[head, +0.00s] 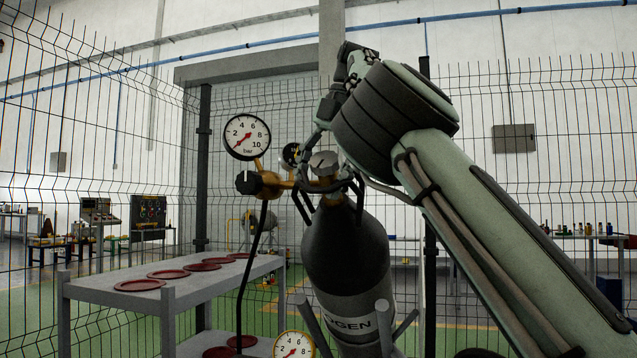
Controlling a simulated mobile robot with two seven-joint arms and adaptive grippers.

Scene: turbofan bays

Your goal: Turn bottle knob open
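A dark gas bottle (345,257) with lettering ending in "OGEN" stands tilted in the picture, at the middle. On its neck sits a brass valve with a round grey knob (323,162) on top. My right gripper (322,128) hangs just above and behind the knob, partly hidden by my own arm. I cannot tell if its fingers touch the knob or how far apart they are. My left gripper is not in view.
A brass regulator with a round bar gauge (246,137) and a black knob (248,183) sticks out left of the valve. A black hose hangs from it. A grey shelf table (172,290) with red discs stands at left. Wire fence (75,130) surrounds the place.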

